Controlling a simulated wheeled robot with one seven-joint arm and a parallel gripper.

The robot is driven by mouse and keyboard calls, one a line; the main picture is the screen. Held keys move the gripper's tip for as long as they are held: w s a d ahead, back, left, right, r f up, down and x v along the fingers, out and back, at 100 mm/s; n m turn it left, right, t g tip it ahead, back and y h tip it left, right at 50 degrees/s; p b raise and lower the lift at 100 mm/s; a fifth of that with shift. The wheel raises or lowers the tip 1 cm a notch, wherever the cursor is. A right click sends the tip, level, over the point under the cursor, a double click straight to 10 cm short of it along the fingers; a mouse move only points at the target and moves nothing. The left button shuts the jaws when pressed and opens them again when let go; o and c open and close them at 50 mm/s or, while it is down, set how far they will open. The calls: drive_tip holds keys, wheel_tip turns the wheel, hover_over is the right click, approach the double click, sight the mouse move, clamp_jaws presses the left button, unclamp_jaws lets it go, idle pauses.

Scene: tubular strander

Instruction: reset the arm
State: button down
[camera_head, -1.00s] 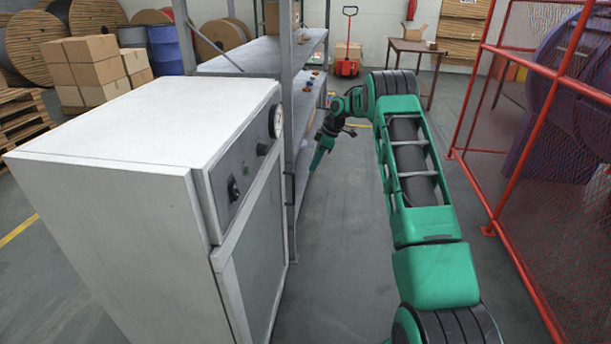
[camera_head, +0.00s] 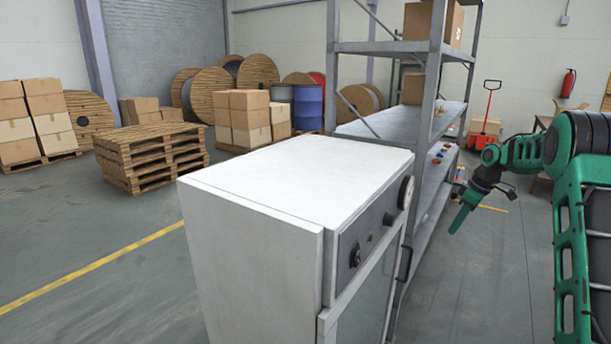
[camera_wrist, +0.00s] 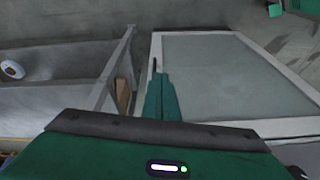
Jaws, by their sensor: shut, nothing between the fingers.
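My green arm (camera_head: 585,210) reaches in from the right edge of the head view. My gripper (camera_head: 458,220) hangs at its end, pointing down, right of the shelf rack and apart from it. Its fingers are together with nothing held. In the wrist view, the gripper (camera_wrist: 158,92) shows as closed green fingers, with the white cabinet's grey door panel (camera_wrist: 235,72) beyond and to the right.
A white cabinet (camera_head: 290,180) with a gauge and knobs stands in the middle. Behind it is a metal shelf rack (camera_head: 432,130) with small items and boxes. Pallets (camera_head: 150,155), boxes and cable reels stand at the back left. Floor is clear at the left and right of the cabinet.

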drive_tip(key=s+a+r+m+h, duration=0.15)
drive_tip(key=s+r+m, duration=0.3)
drive_tip(key=s, duration=0.75)
drive_tip(key=s+a+r+m+h, duration=0.1)
drive_tip(key=s+a+r+m, duration=0.15)
drive_tip(key=s+r, duration=0.6)
drive_tip(key=s+a+f+m, duration=0.1)
drive_tip(key=s+f+m, duration=0.1)
drive_tip(key=s, duration=0.8)
drive_tip(key=s+a+f+m+g, duration=0.1)
drive_tip(key=s+a+f+m, duration=0.1)
drive_tip(key=s, duration=0.9)
drive_tip(key=s+a+f+m, duration=0.2)
drive_tip(key=s+f+m, duration=0.1)
drive_tip(key=s, duration=0.8)
drive_tip(key=shift+s+m+g, duration=0.2)
drive_tip(key=shift+m+g, duration=0.2)
drive_tip(key=shift+m, duration=0.2)
drive_tip(key=shift+w+f, duration=0.3)
drive_tip(key=shift+w, duration=0.35)
